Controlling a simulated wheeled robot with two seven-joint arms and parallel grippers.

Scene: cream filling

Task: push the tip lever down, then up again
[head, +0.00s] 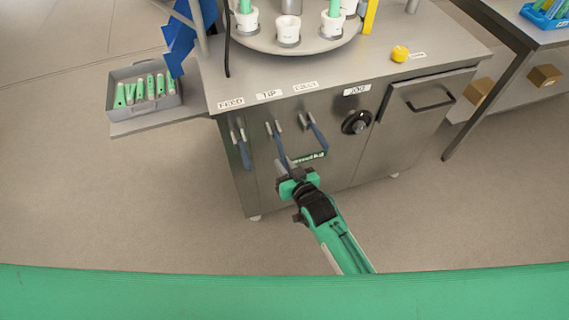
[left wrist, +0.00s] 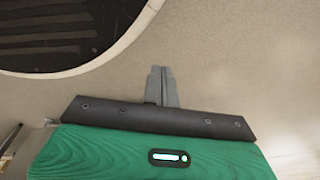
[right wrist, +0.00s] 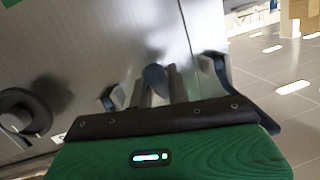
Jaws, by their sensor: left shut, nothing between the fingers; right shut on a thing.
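The tip lever (head: 281,150) is the middle one of three blue-handled levers on the front of the steel machine, below the TIP label (head: 269,95). Its handle points downward. My right gripper (head: 288,174) is at the lower end of this handle. In the right wrist view, the blue handle end (right wrist: 155,77) sits between the fingers of my right gripper (right wrist: 157,88), which is shut on it. My left gripper (left wrist: 161,86) is shut and empty over the floor in the left wrist view. It is not in the head view.
The feed lever (head: 243,151) hangs close on the left and a third lever (head: 317,133) close on the right. A black knob (head: 356,122) is farther right. A grey bin (head: 117,75) with green tubes stands left of the machine. The floor in front is clear.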

